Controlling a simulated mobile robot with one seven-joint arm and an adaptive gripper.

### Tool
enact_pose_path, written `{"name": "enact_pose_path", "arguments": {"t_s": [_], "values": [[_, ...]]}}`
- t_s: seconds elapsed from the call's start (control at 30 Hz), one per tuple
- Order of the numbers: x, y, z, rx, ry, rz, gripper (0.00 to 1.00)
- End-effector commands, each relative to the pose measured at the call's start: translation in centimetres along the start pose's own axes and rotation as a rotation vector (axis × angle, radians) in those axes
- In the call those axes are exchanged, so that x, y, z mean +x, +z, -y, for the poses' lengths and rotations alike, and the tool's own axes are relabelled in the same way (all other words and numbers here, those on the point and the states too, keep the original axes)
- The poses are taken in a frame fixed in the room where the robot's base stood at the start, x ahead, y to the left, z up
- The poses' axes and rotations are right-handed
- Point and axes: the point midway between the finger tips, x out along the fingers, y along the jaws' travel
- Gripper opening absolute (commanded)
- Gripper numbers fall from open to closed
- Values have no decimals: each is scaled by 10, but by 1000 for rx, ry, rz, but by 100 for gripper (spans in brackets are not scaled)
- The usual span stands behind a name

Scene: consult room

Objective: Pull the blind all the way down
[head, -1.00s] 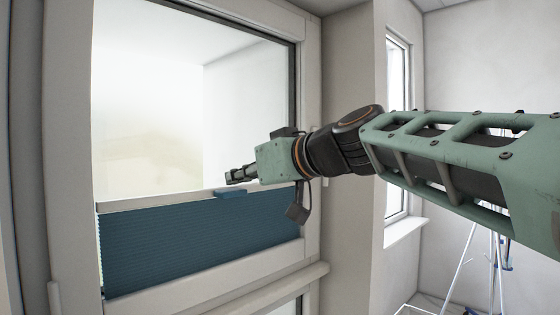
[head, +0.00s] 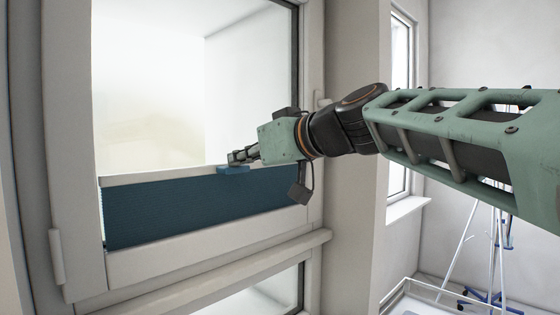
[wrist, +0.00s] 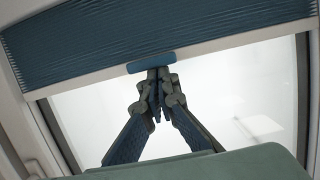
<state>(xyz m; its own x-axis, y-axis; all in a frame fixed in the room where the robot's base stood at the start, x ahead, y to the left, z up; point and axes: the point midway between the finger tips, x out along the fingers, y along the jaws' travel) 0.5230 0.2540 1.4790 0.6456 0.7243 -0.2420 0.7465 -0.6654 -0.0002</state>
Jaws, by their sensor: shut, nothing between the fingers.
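The blind (head: 175,208) is a dark blue pleated strip across the bottom of the upper window pane. A pale rail (head: 135,180) runs along its top edge, with clear glass above it. A small blue tab (head: 234,170) sticks out of the rail. My gripper (head: 235,158) is shut and empty, with its fingertips right at the top of the tab, seemingly touching it. In the wrist view the pleats (wrist: 100,35) are at the top, and the closed fingertips (wrist: 158,73) meet the tab (wrist: 151,62). The fingers hide part of the tab.
The window frame (head: 200,255) has a ledge below the blind and a lower pane (head: 265,290) under it. A wall pillar (head: 350,210) stands right of the window. A second window (head: 400,110) and a white stand on blue wheels (head: 490,240) are farther right.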

Motion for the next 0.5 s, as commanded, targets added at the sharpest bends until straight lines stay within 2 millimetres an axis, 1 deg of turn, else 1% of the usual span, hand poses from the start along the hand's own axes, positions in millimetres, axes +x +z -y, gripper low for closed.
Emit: {"name": "enact_pose_path", "arguments": {"t_s": [0.03,0.5], "values": [[4,13,0,0,0,2,0],[15,60,0,-1,0,2,0]]}}
